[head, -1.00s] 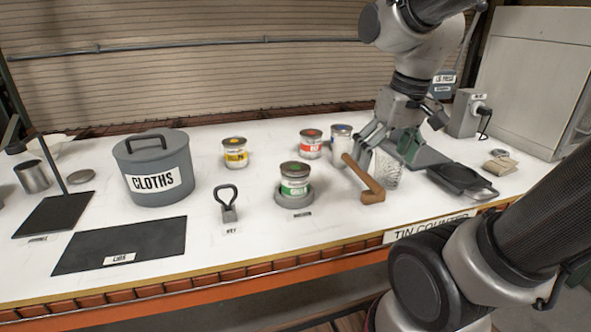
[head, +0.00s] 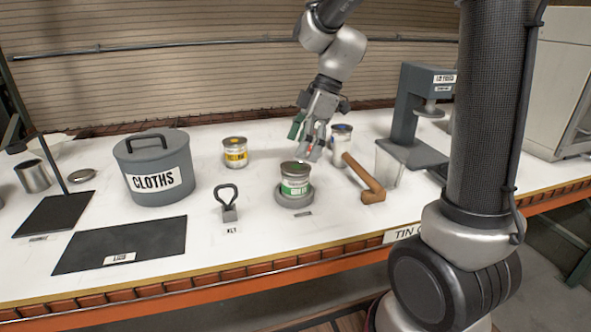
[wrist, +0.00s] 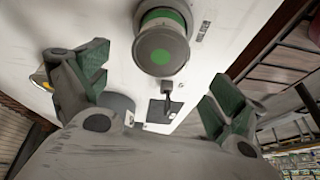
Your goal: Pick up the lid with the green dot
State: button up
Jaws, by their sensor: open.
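The lid with the green dot (head: 296,166) sits on the tin with the green label (head: 295,186), which stands on a round grey base (head: 294,198). In the wrist view the grey lid (wrist: 161,42) shows near the top middle, its green dot facing me. My gripper (head: 309,140) is open and empty, above and slightly behind the lid, apart from it. In the wrist view its fingers are spread wide (wrist: 160,88), with the lid lying beyond and between them.
The key tool (head: 228,208) and cloths pot (head: 154,175) stand left. The lids mat (head: 120,245) is at front left. The yellow tin (head: 235,152), blue tin (head: 341,140), wooden-handled tool (head: 366,184) and press (head: 408,120) stand around. The red tin is mostly hidden behind my gripper.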

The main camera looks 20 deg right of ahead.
aim_at(295, 167)
jog(key=x, duration=0.4)
jog(key=shift+d+f, duration=0.15)
jog(key=shift+f, duration=0.15)
jog(key=c, duration=0.8)
